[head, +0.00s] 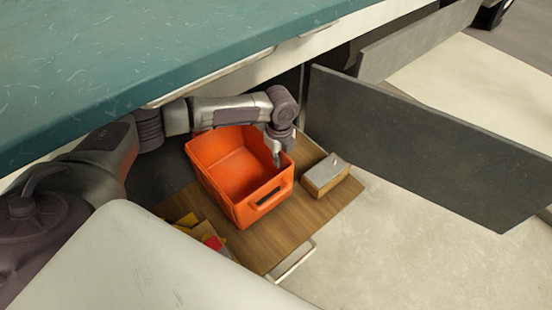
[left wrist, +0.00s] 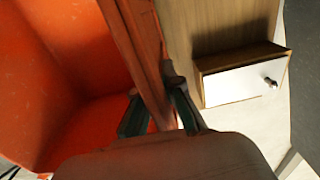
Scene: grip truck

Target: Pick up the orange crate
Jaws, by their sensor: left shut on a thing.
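The orange crate (head: 236,168) is open-topped and looks empty. It sits on, or just over, a wooden drawer-like board (head: 312,212) in the head view; I cannot tell if it touches. My left arm reaches in from the left, and my left gripper (head: 277,155) points down at the crate's right wall. In the left wrist view, the gripper's fingers (left wrist: 158,112) are on either side of the crate's wall (left wrist: 142,50), shut on it. The crate's inside (left wrist: 60,70) fills the left of that view. My right gripper is not in view.
A small wooden box with a pale top (head: 325,175) stands right of the crate; it also shows in the left wrist view (left wrist: 240,80). Red and yellow items (head: 205,235) lie at the front left. A dark panel (head: 420,145) stands at right. A teal surface (head: 150,55) overhangs above.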

